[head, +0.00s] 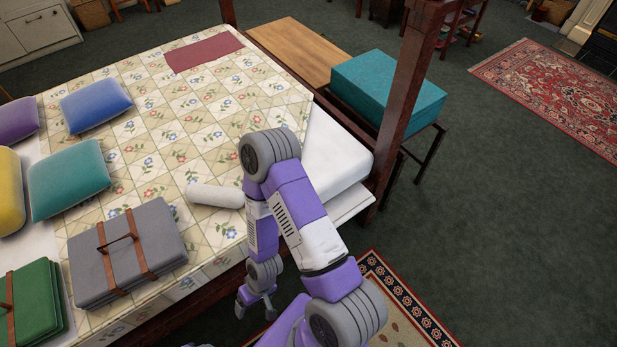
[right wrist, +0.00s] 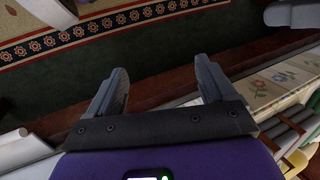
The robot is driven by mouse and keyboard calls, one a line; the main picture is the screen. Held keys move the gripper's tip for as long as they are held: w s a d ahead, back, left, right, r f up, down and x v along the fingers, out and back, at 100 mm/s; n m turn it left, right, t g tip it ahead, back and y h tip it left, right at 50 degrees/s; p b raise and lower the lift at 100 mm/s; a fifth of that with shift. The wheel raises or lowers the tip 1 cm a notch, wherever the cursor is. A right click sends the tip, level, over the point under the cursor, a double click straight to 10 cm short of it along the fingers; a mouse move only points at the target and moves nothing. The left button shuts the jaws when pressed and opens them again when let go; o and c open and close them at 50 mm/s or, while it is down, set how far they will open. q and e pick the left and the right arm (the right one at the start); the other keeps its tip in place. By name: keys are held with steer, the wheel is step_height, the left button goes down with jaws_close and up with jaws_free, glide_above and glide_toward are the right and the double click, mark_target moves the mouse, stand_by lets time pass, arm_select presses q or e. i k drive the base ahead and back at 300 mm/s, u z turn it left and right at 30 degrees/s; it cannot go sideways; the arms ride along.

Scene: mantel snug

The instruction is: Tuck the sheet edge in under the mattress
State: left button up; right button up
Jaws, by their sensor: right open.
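The bed has a floral patchwork quilt (head: 150,155), and at its right corner the white mattress (head: 337,160) is bare. A flat white flap (head: 352,207), which looks like the sheet edge, sticks out low at that corner, partly hidden by my right arm. My right gripper (head: 256,303) is low beside the near side of the bed, apart from the flap. In the right wrist view its fingers (right wrist: 159,66) are spread with nothing between them. The bed's dark wooden rail and floral cloth (right wrist: 275,88) lie beyond them. My left gripper is not in view.
A dark bedpost (head: 408,95) rises beside the corner, with a teal box (head: 388,88) on a stand behind it. A grey case (head: 125,250), a white roll (head: 213,195) and several cushions lie on the bed. A patterned rug (head: 405,305) covers floor at the near right.

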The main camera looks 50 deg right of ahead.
mark_target(341, 210)
steer(key=z, duration=2.75)
steer(key=k, duration=1.2)
steer(key=u, duration=0.1)
steer(key=i, duration=1.65)
steer(key=z, duration=0.65)
